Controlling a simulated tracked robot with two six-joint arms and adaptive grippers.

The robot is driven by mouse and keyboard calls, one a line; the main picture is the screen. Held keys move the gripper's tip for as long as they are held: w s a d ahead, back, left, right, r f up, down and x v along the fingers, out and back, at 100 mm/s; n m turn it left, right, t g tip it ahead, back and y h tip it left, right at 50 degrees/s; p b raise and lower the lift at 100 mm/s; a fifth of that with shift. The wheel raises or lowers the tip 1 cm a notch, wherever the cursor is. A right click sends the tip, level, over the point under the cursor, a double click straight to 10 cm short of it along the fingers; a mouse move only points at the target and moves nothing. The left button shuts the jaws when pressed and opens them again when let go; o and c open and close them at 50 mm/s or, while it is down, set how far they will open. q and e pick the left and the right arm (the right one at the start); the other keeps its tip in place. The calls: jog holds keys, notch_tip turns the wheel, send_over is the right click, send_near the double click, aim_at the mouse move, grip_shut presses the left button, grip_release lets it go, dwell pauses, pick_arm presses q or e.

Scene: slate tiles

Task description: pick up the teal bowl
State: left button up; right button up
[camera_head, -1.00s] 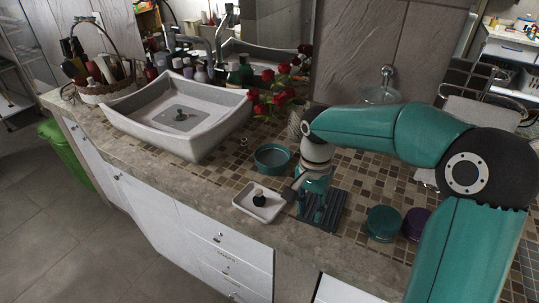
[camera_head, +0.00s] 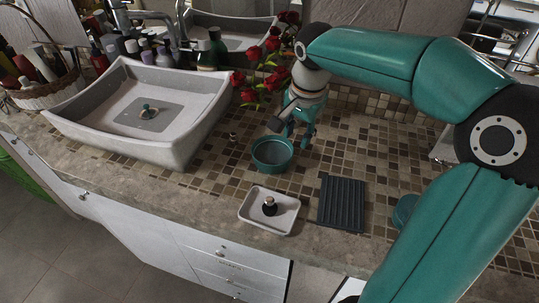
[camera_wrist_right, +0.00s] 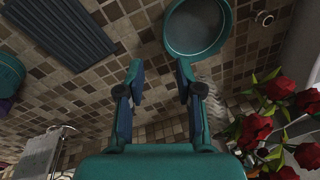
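The teal bowl (camera_head: 272,156) stands upright on the mosaic-tiled counter and looks empty. My right gripper (camera_head: 299,138) is just behind it and to its right, pointing down, with nothing visible between its fingers. In the right wrist view the two fingers (camera_wrist_right: 160,72) are apart, and the bowl (camera_wrist_right: 198,30) lies beyond their tips, a little to the right. I cannot tell whether a finger touches the bowl. My left gripper is not in view.
A white tray (camera_head: 285,220) with a dark stopper and a dark ribbed mat (camera_head: 342,214) lie in front. Red roses (camera_head: 262,68) stand close behind; a sink (camera_head: 180,135) is left. A teal round container (camera_head: 403,211) is partly hidden by my arm.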

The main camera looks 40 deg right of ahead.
aim_at(288, 160)
jog(key=f, duration=0.4)
jog(key=w+f, duration=0.1)
jog(key=f, duration=0.2)
jog(key=shift+w+d, duration=0.1)
jog(key=shift+d, duration=0.15)
jog(key=shift+w+f, duration=0.25)
jog(key=shift+f, duration=0.65)
jog(key=shift+w+f, duration=0.3)
jog(key=shift+f, duration=0.6)
jog(key=shift+w+f, duration=0.25)
jog(key=shift+f, duration=0.65)
grip_shut()
jog(key=shift+r, duration=0.1)
